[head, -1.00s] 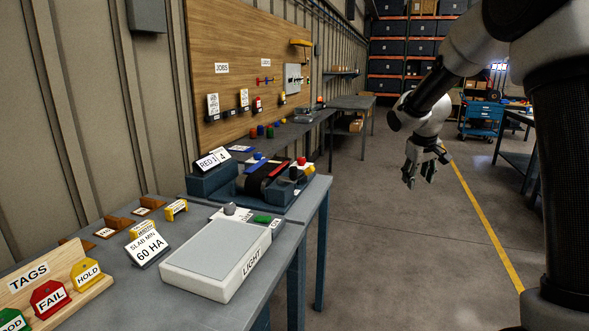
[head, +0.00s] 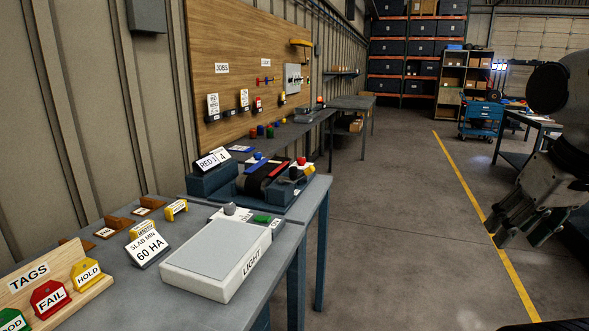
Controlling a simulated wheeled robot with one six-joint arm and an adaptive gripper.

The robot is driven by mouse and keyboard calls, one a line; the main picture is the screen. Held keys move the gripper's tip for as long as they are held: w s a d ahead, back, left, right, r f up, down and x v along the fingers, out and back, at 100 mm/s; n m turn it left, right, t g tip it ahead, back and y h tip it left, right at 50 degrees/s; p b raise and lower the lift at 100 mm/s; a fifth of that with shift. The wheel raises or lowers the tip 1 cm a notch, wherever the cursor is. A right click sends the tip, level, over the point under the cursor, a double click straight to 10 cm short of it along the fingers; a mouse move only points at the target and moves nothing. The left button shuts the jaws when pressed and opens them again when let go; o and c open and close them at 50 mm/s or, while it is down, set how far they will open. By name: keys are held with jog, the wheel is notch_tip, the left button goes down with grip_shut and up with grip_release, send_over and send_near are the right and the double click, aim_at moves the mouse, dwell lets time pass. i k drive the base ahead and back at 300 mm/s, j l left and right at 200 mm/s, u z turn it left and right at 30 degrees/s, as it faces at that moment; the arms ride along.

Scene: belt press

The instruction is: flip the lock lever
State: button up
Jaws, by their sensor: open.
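The belt press (head: 222,184) stands on the bench at the centre left, a dark blue base with a black belt over it. A red knob (head: 301,161), a yellow part (head: 309,169) and a small blue part (head: 258,156) show on or near it. I cannot tell which part is the lock lever, or how it is set. My gripper (head: 515,228) is open and empty at the right, over the floor, far from the press and pointing down.
A white light box (head: 215,262), a slab sign (head: 148,249) and a tag rack (head: 57,290) stand on the near bench (head: 187,232). The floor aisle (head: 400,240) between press and gripper is clear.

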aim_at(310, 169)
jog(key=u, duration=0.35)
jog(key=l+u, duration=0.4)
jog(key=l, duration=0.2)
jog(key=k+l+u, duration=0.15)
jog(key=l+u, duration=0.25)
jog(key=l, duration=0.15)
jog(key=k+l, duration=0.1)
jog(key=l, duration=0.3)
jog(key=k+l, duration=0.15)
jog(key=l, duration=0.25)
jog(key=k+l+u, duration=0.1)
jog(key=l, duration=0.3)
jog(key=k+l, duration=0.1)
jog(key=l, duration=0.3)
jog(key=k+l+u, duration=0.1)
jog(key=l, duration=0.3)
jog(key=i+j, duration=0.1)
jog(key=i, duration=0.25)
jog(key=i+j+z, duration=0.15)
jog(key=i, duration=0.25)
jog(key=i+j, duration=0.1)
jog(key=i, duration=0.25)
jog(key=z, duration=0.05)
